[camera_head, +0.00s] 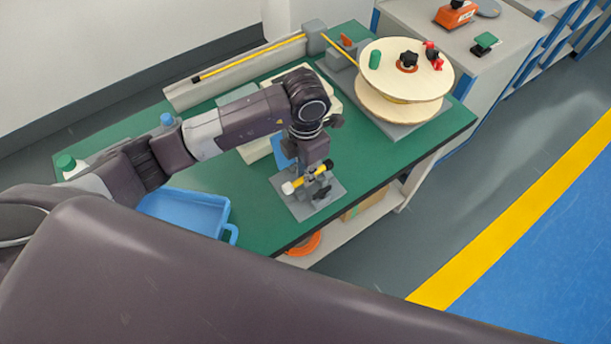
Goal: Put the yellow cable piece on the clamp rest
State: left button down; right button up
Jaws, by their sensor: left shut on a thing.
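The short yellow cable piece (308,178) has a pale end at its lower left and a dark end at its upper right. My left gripper (313,174) reaches down over it from above and is shut on it. The clamp rest (335,188) is a grey plate with a small clamp and a dark knob, near the table's front edge. The cable piece lies across the top of the clamp; I cannot tell whether it touches the rest. The fingertips are small and partly hidden by the clamp and cable piece. My right gripper is not in view.
A longer yellow cable (250,57) lies along a grey channel (183,97) at the back of the green table (415,148). A large wooden spool (385,70) stands at the right.

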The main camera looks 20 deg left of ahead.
pick_arm(q)
jog(key=shift+f, duration=1.55)
jog(key=c, duration=2)
grip_release()
jog(key=shift+r, duration=0.15)
jog(key=shift+o, duration=0.2)
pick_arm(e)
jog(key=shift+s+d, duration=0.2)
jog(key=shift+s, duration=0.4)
